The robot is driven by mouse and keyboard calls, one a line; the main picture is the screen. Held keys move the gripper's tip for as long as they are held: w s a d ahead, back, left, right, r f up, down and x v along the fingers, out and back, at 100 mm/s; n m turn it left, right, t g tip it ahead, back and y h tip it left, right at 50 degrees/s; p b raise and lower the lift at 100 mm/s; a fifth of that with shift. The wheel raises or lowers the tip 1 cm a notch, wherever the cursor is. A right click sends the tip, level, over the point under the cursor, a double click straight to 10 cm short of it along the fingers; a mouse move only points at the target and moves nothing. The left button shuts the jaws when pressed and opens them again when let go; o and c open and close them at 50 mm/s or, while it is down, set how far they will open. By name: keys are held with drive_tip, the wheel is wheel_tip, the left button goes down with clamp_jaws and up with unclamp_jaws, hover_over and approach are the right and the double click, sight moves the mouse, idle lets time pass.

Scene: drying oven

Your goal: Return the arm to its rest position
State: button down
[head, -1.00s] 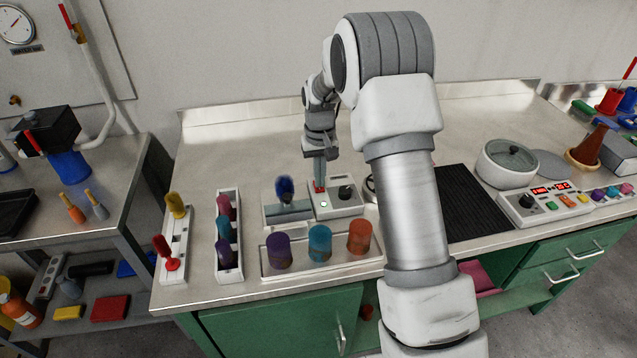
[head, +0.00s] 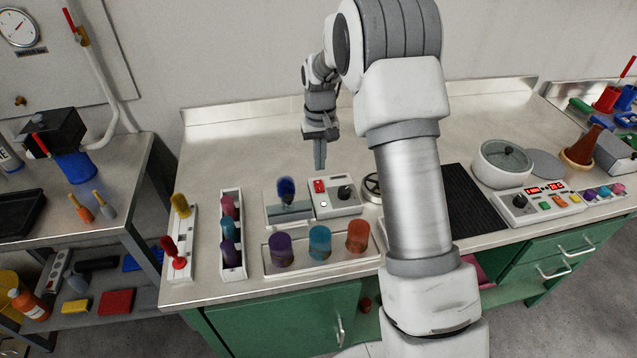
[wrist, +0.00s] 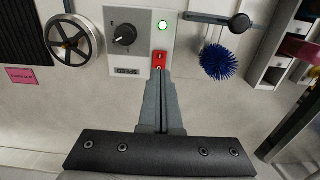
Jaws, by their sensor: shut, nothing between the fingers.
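My gripper (head: 320,166) is shut and empty, pointing down above the bench just behind a small control box. In the wrist view my gripper (wrist: 160,80) reaches toward the box's red switch, with its fingers together. The control box (head: 335,198) has a red switch (head: 319,186), a black knob and a lit green lamp (wrist: 163,28). From the head view the fingertips are apart from the box. My arm spans the middle of the head view and hides part of the bench.
A blue brush (head: 286,190) stands left of the box. In front is a tray (head: 268,268) with purple, blue and orange containers. A handwheel (wrist: 74,48) sits beside the box. A dark mat (head: 468,205) and a lidded pot (head: 502,165) are right. The back of the bench is clear.

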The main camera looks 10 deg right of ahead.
drive_tip(key=shift+r, duration=0.1)
drive_tip(key=s+r+t, duration=0.3)
drive_tip(key=s+r, duration=1.1)
drive_tip(key=r, duration=0.4)
drive_tip(key=s+r+t, duration=0.2)
drive_tip(key=s, duration=1.6)
drive_tip(key=shift+s+t, duration=0.2)
drive_tip(key=shift+t, duration=0.1)
drive_tip(key=shift+d+r, duration=0.1)
drive_tip(key=shift+d, duration=0.05)
